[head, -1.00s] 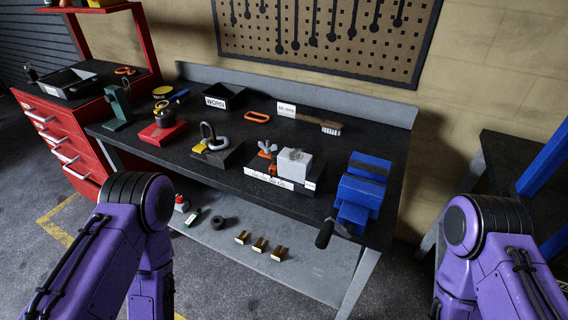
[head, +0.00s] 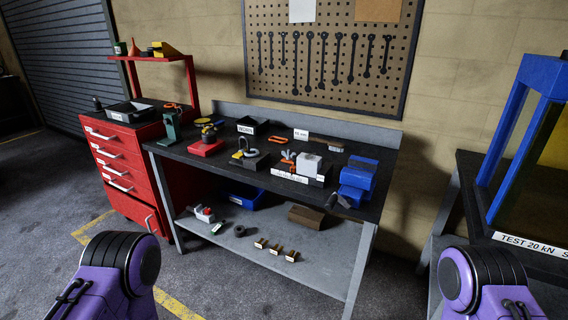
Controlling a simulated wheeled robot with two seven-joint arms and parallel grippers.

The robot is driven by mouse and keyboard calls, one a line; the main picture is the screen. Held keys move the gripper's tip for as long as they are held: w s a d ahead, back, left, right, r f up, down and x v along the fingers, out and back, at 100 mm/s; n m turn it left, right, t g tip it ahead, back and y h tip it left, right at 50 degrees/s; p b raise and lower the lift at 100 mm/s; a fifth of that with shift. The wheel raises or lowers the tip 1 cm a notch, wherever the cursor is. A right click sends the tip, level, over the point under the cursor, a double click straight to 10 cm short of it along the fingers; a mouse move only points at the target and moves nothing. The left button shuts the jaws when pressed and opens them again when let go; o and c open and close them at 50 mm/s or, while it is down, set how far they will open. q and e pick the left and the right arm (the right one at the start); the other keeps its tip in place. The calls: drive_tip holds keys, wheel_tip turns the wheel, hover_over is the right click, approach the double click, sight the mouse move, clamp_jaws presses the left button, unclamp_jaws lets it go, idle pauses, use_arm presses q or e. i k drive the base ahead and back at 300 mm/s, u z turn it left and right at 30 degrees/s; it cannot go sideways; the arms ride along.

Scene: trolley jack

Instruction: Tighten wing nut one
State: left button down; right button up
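On the black workbench (head: 225,165), a low fixture with a white labelled front strip (head: 289,177) stands right of centre. An orange part (head: 287,163) with a small grey winged shape on it sits at its left, beside a light grey block (head: 309,164). The winged shape looks like a wing nut, but it is too small to tell its number or how tight it is. To the left, a grey shackle stands on a dark block (head: 255,163). Only purple links of my two arms show at the bottom corners. Both grippers are out of view.
A blue vise (head: 357,178) is at the bench's right end. A red drawer cabinet (head: 130,172) stands left, a blue frame (head: 518,130) right. Floor in front is clear.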

sight(283, 153)
drive_tip(key=u, duration=0.5)
drive_tip(key=i, duration=1.3)
drive_tip(key=z, duration=0.45)
